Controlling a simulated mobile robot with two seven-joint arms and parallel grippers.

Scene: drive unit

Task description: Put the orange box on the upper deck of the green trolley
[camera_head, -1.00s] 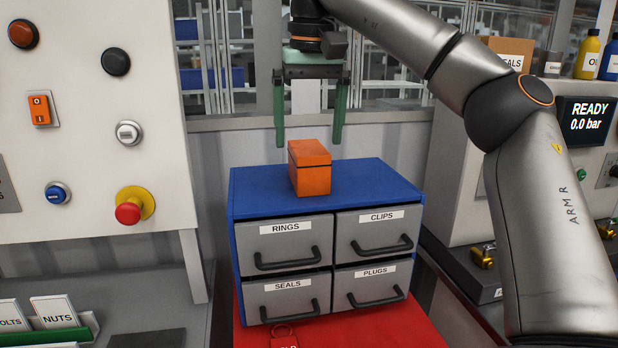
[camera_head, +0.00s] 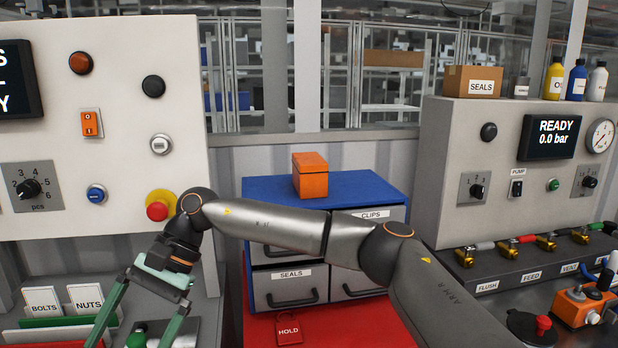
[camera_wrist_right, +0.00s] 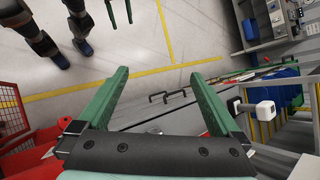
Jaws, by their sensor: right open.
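The orange box (camera_head: 310,178) sits upright on the blue top of a drawer cabinet (camera_head: 352,185) in the head view. My right gripper (camera_head: 130,336) is open and empty, pointing down at lower left, in front of the left panel and well away from the box. Its spread green fingers also show in the wrist view (camera_wrist_right: 160,85) with nothing between them. Green finger-like parts at the top edge of the wrist view seem to be my left gripper (camera_wrist_right: 119,12), cut off by the frame.
My right forearm crosses in front of the cabinet drawers. Bolts and nuts cards (camera_head: 64,300) stand at lower left, near the right gripper. The panel with the red button (camera_head: 158,210) is close behind it. A pump bench (camera_head: 455,150) stands at right. The wrist view shows open floor.

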